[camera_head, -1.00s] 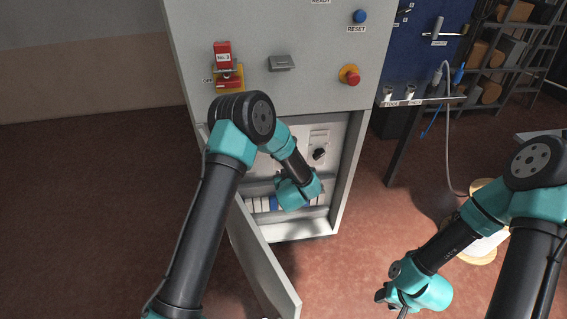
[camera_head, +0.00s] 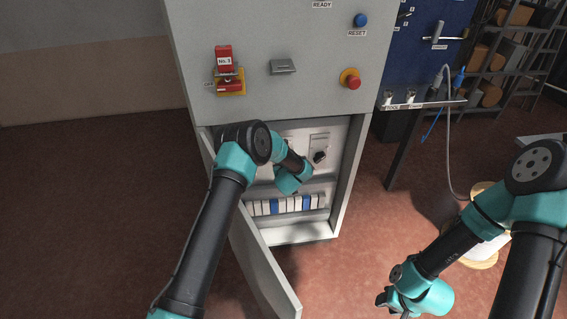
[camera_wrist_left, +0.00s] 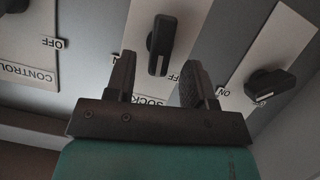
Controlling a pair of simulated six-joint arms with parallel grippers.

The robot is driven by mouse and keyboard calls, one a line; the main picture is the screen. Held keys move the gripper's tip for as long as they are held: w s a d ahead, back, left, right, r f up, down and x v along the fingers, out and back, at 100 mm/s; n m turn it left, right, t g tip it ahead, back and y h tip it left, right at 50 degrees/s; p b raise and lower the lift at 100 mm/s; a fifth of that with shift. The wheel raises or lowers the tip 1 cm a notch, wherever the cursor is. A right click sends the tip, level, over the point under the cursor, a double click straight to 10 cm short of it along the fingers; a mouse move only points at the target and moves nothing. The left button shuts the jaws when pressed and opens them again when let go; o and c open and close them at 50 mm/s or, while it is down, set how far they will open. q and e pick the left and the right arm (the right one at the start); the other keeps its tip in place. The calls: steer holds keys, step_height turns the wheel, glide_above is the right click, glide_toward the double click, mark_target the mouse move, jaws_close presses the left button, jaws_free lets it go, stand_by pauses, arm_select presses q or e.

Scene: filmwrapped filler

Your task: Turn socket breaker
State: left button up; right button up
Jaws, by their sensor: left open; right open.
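The socket breaker is a black rotary handle (camera_wrist_left: 161,45) on a pale plate, with a partly hidden "SOCK" label below it in the left wrist view. The handle runs along the picture's height. My left gripper (camera_wrist_left: 158,72) is open, its fingers on either side of the handle's lower end; I cannot tell whether they touch it. In the head view my left arm reaches into the open cabinet and hides the socket breaker and that gripper's fingers. My right gripper (camera_head: 386,299) is low at the bottom right, over the floor, away from the cabinet.
Similar handles flank it: one on a plate with an ON mark (camera_wrist_left: 268,84), another by the CONTROL plate (camera_wrist_left: 28,70). A black knob (camera_head: 320,157) shows inside the cabinet. The cabinet door (camera_head: 262,262) hangs open. A row of modules (camera_head: 290,205) lies below.

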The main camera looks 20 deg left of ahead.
arm_select(q)
steer(key=shift+x, duration=1.8)
jaws_close()
steer(key=shift+m, duration=0.3)
steer(key=shift+d+m+g+y, duration=0.1)
steer(key=shift+m+g+y, duration=0.2)
steer(key=shift+m+y, duration=0.65)
steer(key=shift+d+m+y, duration=0.1)
steer(key=shift+m+y, duration=0.55)
steer(key=shift+m, duration=0.4)
steer(key=shift+g, duration=0.3)
